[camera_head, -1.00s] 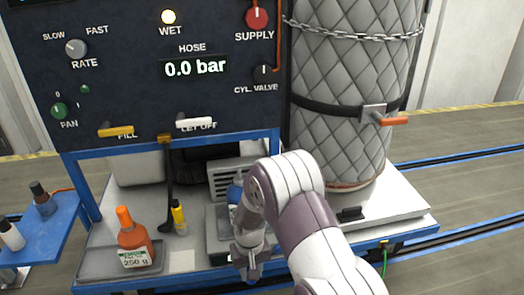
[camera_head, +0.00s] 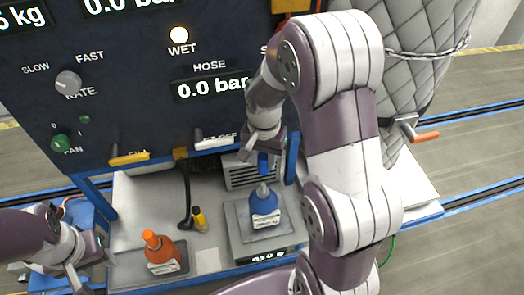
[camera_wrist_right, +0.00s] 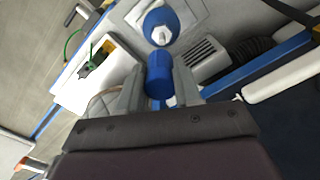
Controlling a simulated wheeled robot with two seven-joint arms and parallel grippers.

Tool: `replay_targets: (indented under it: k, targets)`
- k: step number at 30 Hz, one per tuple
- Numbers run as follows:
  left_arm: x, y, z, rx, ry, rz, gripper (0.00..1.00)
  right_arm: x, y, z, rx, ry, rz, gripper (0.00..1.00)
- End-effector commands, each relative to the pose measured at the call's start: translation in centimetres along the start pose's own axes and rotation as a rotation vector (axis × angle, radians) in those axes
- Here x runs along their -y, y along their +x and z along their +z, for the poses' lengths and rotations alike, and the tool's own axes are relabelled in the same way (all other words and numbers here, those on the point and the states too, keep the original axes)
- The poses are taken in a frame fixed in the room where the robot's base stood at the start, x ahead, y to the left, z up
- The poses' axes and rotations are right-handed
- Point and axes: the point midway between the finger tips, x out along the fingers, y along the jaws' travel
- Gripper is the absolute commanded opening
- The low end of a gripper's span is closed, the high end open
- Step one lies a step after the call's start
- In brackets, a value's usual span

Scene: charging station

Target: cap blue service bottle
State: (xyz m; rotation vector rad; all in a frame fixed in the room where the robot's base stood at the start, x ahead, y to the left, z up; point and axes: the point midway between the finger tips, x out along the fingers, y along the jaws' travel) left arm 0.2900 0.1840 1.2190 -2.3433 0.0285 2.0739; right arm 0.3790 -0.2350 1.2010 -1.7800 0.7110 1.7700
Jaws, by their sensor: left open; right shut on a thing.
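The blue service bottle (camera_head: 265,208) stands upright on the grey scale (camera_head: 236,232), with its pale nozzle top uncovered. My right gripper (camera_head: 265,150) is shut on a blue cap (camera_head: 263,165) and holds it just above the bottle's nozzle. In the right wrist view the cap (camera_wrist_right: 159,80) sits between the two fingers, with the bottle (camera_wrist_right: 160,20) beyond it and a small space visible between them. My left gripper (camera_head: 86,272) is open and empty at the lower left, left of the orange bottle.
An orange bottle (camera_head: 164,253) stands on a tray left of the scale. A yellow and black item (camera_head: 199,218) stands between them. The dark control panel (camera_head: 130,100) rises behind, and a quilted tank (camera_head: 425,80) stands at the right.

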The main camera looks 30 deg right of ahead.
Motion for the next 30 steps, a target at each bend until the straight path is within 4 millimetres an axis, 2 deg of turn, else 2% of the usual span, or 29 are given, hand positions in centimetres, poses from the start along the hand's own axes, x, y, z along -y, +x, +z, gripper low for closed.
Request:
replay_targets:
  k: [3, 18, 30]
  targets:
    - [0.0, -0.5, -0.1, 0.0, 0.0, 0.0, 0.43, 0.0, -0.2, 0.1, -0.001, 0.018, 0.0, 0.05]
    - [0.0, 3.6, 0.4, -0.001, 0.0, 0.0, 0.43, 0.0, 5.4, 0.1, 0.001, 0.017, 0.001, 0.05]
    - [0.0, 3.7, 0.4, -0.001, 0.0, 0.0, 0.43, 0.0, 5.8, 0.1, 0.0, 0.017, 0.0, 0.05]
